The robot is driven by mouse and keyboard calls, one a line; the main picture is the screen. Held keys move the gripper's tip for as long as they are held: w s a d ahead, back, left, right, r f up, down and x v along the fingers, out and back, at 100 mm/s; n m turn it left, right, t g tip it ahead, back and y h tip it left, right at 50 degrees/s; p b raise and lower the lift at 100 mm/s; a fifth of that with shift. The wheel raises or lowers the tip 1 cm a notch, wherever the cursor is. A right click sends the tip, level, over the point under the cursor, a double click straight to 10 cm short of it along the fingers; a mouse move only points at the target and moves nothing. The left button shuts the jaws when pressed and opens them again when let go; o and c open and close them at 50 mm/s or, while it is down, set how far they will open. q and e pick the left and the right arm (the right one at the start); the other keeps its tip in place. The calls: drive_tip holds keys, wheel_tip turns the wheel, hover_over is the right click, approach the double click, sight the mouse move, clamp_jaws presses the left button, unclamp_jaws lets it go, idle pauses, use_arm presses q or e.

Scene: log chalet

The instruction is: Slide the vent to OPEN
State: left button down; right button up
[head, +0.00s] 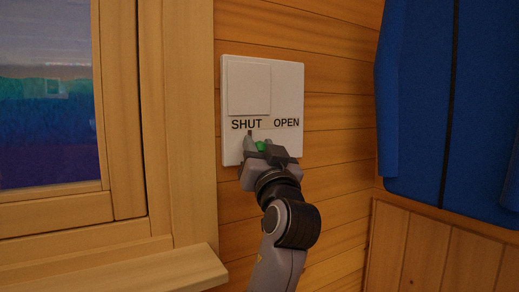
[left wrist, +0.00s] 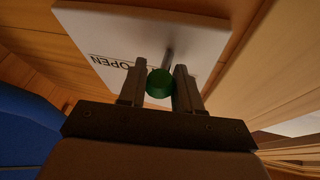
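The vent is a white wall plate (head: 290,90) with a raised square panel (head: 249,88) at its upper left, above the word SHUT. The word OPEN is to the right, with bare plate above it. A green knob (head: 261,146) on a thin stem sticks out below SHUT. My left gripper (head: 262,146) reaches up from below, with its fingers on either side of the knob. In the left wrist view, the knob (left wrist: 160,83) sits between both fingers (left wrist: 159,88) with no clear gap at either side. My right gripper is not in view.
A wooden window frame (head: 178,110) and its projecting sill (head: 160,272) are left of the plate. A blue garment (head: 425,100) hangs at the right. The plank wall (head: 335,130) between plate and garment is clear.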

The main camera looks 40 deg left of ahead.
use_arm(q)
drive_tip(key=shift+w+d, duration=0.15)
drive_tip(key=shift+w, duration=0.3)
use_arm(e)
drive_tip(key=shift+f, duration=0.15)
use_arm(q)
drive_tip(key=w, duration=0.2)
drive_tip(key=w+d+b, duration=0.1)
drive_tip(key=w, duration=0.1)
drive_tip(key=w+d+b, duration=0.1)
drive_tip(key=w, duration=0.1)
drive_tip(key=shift+w, duration=0.35)
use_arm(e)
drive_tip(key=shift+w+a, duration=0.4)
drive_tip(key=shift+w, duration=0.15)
use_arm(q)
drive_tip(key=shift+w, duration=0.3)
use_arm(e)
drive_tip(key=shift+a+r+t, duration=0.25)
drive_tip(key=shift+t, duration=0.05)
use_arm(q)
drive_tip(key=c, duration=0.9)
unclamp_jaws()
drive_tip(key=shift+o, duration=0.5)
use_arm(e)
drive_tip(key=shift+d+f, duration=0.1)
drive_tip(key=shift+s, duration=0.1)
